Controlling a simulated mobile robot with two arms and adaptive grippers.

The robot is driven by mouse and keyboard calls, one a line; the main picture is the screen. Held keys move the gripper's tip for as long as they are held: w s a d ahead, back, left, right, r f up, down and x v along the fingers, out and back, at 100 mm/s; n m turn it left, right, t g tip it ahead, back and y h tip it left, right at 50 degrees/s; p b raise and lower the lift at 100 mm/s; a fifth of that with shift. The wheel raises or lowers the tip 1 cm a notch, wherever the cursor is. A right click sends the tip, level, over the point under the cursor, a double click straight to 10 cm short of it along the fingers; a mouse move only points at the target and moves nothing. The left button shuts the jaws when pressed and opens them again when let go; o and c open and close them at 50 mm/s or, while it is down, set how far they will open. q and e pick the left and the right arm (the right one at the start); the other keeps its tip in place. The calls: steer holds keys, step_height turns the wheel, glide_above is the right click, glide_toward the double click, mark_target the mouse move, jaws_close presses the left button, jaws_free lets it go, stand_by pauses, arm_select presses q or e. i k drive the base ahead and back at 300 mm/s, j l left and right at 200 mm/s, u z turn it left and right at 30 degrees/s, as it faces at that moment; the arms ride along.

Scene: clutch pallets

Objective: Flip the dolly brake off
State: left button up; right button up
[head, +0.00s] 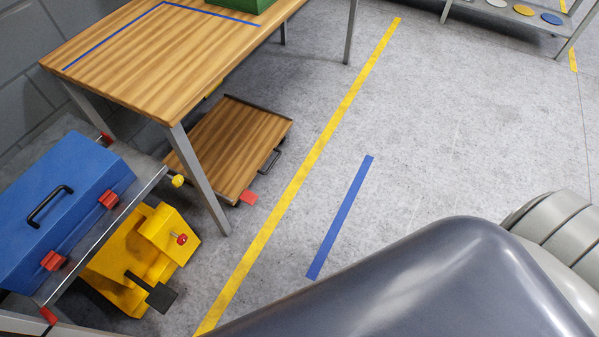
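A low dolly (222,143) with a wood-topped deck stands on the floor, partly under the wooden table. A dark handle (270,161) is on its right side. A small red tab (249,198), which looks like the brake pedal, sticks out at its near corner, close to the table's front leg. I cannot tell from here whether the tab is up or down. Neither of my grippers is in view.
The wooden table (150,75) has a metal leg (198,178) left of the tab. A blue toolbox (60,205) sits on a metal cart at left, above a yellow unit with a black pedal (161,297).

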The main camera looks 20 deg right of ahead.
mark_target(250, 197)
steer(key=z, duration=0.25)
steer(key=i+l+u, duration=0.2)
steer(key=l, duration=0.5)
steer(key=i+l+u, duration=0.2)
steer(key=l, duration=0.55)
steer(key=i+l+u, duration=0.2)
steer(key=l, duration=0.6)
steer(key=i+l+u, duration=0.25)
steer(key=l, duration=0.55)
steer(key=l+u, duration=0.2)
steer(key=l, duration=0.55)
steer(key=k, duration=0.05)
